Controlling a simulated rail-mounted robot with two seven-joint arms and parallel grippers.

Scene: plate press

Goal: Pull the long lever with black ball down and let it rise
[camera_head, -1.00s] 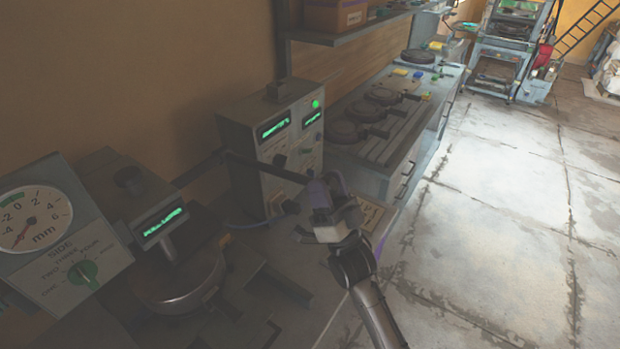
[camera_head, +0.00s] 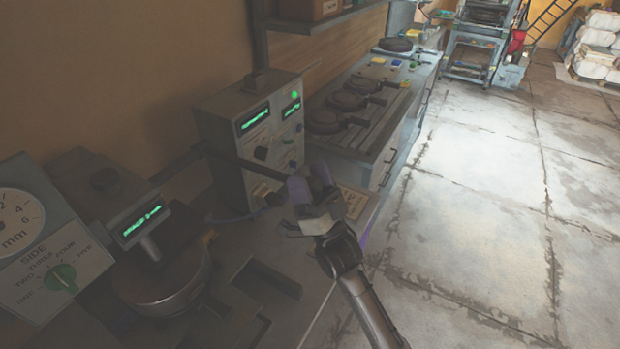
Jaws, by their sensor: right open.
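The long lever (camera_head: 246,167) is a dark bar. It slants down to the right in front of the grey control box and ends at my right gripper. Its black ball is not distinguishable; the gripper hides the bar's end. My right gripper (camera_head: 306,188) is open, its fingers at the lever's end; I cannot tell whether they touch it. The press (camera_head: 105,195) stands at lower left with a green-lit display (camera_head: 141,221) and a round metal pan (camera_head: 165,285) below. My left gripper is out of view.
The grey control box (camera_head: 225,130) with lit displays and knobs stands just behind the lever. A dial gauge (camera_head: 18,222) is at far left. Round dark plates (camera_head: 345,100) lie on the bench behind. The floor (camera_head: 480,200) at right is clear.

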